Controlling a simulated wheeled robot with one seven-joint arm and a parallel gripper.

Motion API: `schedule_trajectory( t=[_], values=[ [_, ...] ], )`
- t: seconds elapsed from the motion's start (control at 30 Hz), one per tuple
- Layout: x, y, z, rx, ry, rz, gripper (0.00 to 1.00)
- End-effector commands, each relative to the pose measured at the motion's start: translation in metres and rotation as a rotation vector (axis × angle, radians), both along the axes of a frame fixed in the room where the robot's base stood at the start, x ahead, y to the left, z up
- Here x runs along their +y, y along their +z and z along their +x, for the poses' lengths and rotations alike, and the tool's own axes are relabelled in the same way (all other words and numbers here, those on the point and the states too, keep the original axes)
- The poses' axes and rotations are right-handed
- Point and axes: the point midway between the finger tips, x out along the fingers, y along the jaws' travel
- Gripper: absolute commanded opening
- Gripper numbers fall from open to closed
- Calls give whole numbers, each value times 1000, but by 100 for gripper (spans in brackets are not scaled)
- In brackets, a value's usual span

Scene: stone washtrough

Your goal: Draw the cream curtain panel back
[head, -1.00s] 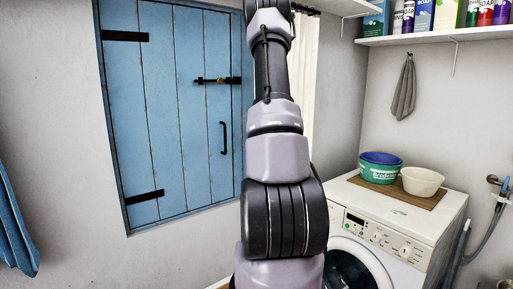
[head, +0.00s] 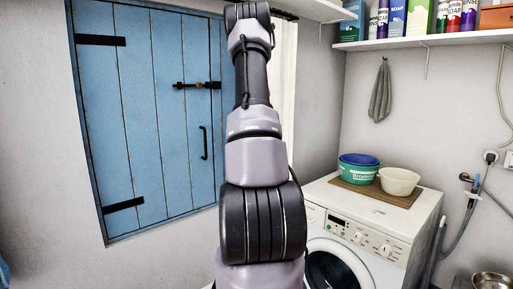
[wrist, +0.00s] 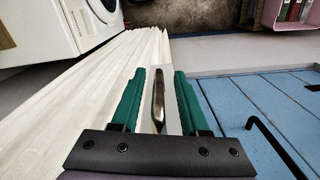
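The cream curtain panel (wrist: 85,105) hangs in pleats along the left of the wrist view. In the head view only a narrow strip of it (head: 288,95) shows, right of the blue door and behind my arm. My gripper (wrist: 160,75) has two green fingers, spread apart at the curtain's right edge. A dark, shiny, elongated piece (wrist: 158,100) on a pale strip shows between the fingers; I cannot tell whether they touch it. The gripper is out of the head view.
The blue plank door (head: 150,120) has a black handle (head: 204,143) and a bolt. A washing machine (head: 340,240) with two tubs on top stands right of my arm. A shelf (head: 430,40) is above it. A pink crate (wrist: 287,15) shows in the wrist view.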

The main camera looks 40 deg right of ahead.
Motion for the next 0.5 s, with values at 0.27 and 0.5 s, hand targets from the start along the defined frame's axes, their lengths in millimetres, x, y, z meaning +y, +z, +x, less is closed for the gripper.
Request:
schedule_trajectory(
  t=[0.27,0.5],
  values=[
    [0,22,0,-1,1,-2,45],
    [0,71,1,-1,1,-3,45]
  ],
)
